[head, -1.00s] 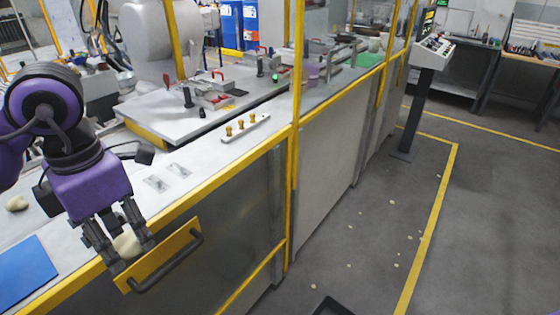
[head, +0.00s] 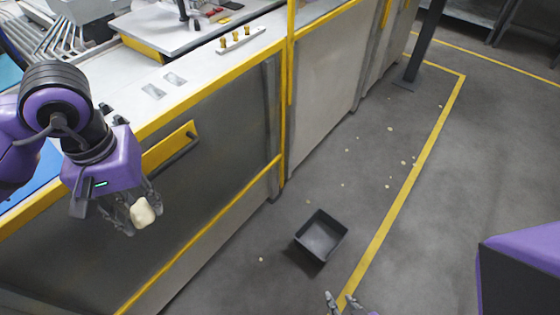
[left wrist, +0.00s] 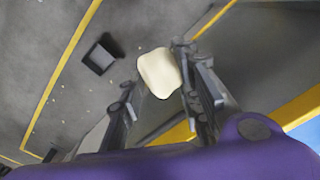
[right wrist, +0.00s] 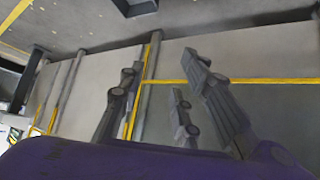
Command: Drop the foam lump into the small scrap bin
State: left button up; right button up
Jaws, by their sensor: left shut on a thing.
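The small scrap bin (head: 320,238), a dark open box, stands on the floor to the right of and below the lump. It shows apart from the lump in the left wrist view (left wrist: 101,57). It looks empty. My right gripper (head: 344,301) is at the bottom edge of the head view, its fingers apart and empty in the right wrist view (right wrist: 165,85).
A yellow floor line (head: 415,165) runs right of the bin. Several small pale scraps lie on the floor. The floor around the bin is otherwise clear.

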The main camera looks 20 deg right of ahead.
aim_at(317, 239)
jog(key=z, duration=1.1)
jog(key=j+z, duration=0.35)
jog(key=k+j+z, duration=0.1)
jog(key=j+z, duration=0.2)
jog(key=k+j, duration=0.1)
jog(key=j, duration=0.25)
jog(key=k+j, duration=0.1)
jog(key=j, duration=0.25)
jog(key=i+l+z, duration=0.45)
jog(key=i, duration=0.35)
jog(key=l, duration=0.1)
